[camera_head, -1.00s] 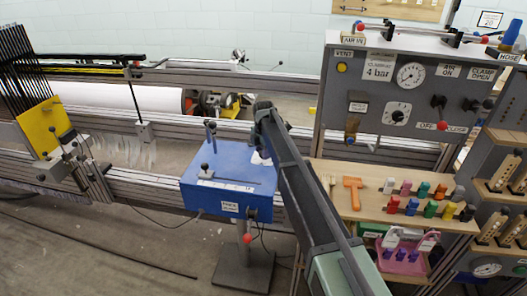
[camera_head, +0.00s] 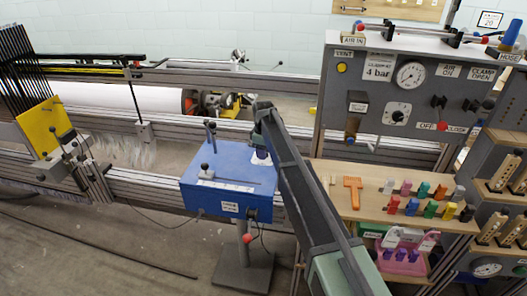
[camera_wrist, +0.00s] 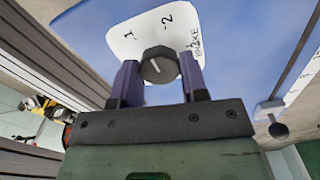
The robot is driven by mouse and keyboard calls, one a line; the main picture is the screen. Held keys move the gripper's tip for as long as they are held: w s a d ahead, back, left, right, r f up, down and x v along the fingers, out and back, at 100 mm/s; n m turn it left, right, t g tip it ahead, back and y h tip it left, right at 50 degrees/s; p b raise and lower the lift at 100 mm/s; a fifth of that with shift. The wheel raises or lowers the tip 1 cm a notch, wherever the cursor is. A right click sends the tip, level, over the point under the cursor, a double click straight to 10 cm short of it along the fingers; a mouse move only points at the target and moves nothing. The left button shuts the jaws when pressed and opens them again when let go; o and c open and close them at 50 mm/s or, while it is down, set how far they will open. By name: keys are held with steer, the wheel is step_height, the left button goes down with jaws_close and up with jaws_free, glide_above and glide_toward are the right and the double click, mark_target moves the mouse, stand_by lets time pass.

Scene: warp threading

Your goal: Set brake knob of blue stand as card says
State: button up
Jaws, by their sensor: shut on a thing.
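The blue stand (camera_head: 228,180) is a blue box on a post, left of centre in the head view. Its brake knob (camera_wrist: 159,65) is dark and round with a short white line, on a white plate (camera_wrist: 125,42) marked 1, 2 and BRAKE. The knob's line is short and slanted; I cannot tell for sure which mark it points at. My gripper (camera_wrist: 159,80) has its purple fingers on both sides of the knob, shut on it. In the head view my gripper (camera_head: 261,155) is at the stand's back right corner, and the knob is hidden.
A grey panel (camera_head: 465,95) with gauges, levers and a "4 bar" card (camera_head: 379,68) stands at the right. A wooden shelf (camera_head: 335,170) below it holds coloured pegs and an orange tool (camera_head: 353,190). Small levers (camera_head: 210,135) rise from the stand left of my gripper. Metal rails (camera_head: 150,185) run behind.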

steer(key=m, duration=0.4)
steer(key=shift+m, duration=0.3)
steer(key=m, duration=0.3)
steer(key=shift+m, duration=0.3)
steer(key=m, duration=1.4)
steer(key=shift+d+m, duration=0.1)
steer(key=shift+m, duration=0.2)
steer(key=m, duration=0.3)
steer(key=shift+m, duration=2.1)
